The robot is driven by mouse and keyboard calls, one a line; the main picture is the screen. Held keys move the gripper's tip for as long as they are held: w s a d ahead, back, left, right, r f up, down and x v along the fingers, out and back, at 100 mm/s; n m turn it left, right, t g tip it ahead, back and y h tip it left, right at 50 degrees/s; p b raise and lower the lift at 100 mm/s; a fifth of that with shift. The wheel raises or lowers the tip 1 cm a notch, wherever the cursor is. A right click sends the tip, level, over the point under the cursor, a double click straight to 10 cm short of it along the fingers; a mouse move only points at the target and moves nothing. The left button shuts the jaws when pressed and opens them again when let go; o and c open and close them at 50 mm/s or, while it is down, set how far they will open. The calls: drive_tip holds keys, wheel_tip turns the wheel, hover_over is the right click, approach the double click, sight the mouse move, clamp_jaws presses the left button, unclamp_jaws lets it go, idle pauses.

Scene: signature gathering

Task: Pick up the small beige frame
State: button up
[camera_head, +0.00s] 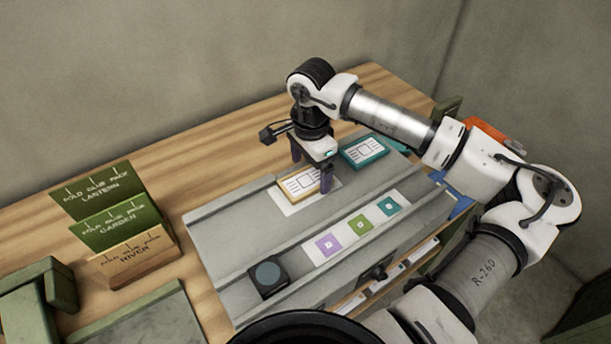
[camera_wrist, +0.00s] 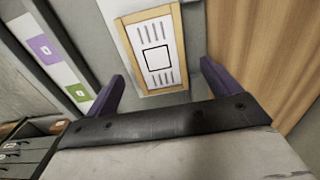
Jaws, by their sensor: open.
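The small beige frame (camera_head: 299,183) holds a white printed card and lies on a white patch of the grey tray (camera_head: 228,217). In the wrist view the beige frame (camera_wrist: 155,50) lies ahead of my gripper, its near end close to the line between the fingers. My gripper (camera_head: 311,178) is over the frame in the head view, with one finger on its far side and one on its near side. The purple fingers also show in the wrist view (camera_wrist: 160,88), spread apart and empty. I cannot tell whether they touch the frame.
A teal frame (camera_head: 364,152) lies just right of my gripper. Purple, green and teal tiles (camera_head: 360,225) line a white strip in front. A black block (camera_head: 267,279) sits on the tray's near left. Green and wooden card holders (camera_head: 135,259) stand at left.

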sight(310, 177)
drive_tip(key=shift+f, duration=0.9)
drive_tip(key=c, duration=1.1)
drive_tip(key=shift+r, duration=0.1)
drive_tip(key=shift+s+r+b, duration=0.1)
drive_tip(key=shift+r+b, duration=1.8)
drive_tip(key=shift+r, duration=8)
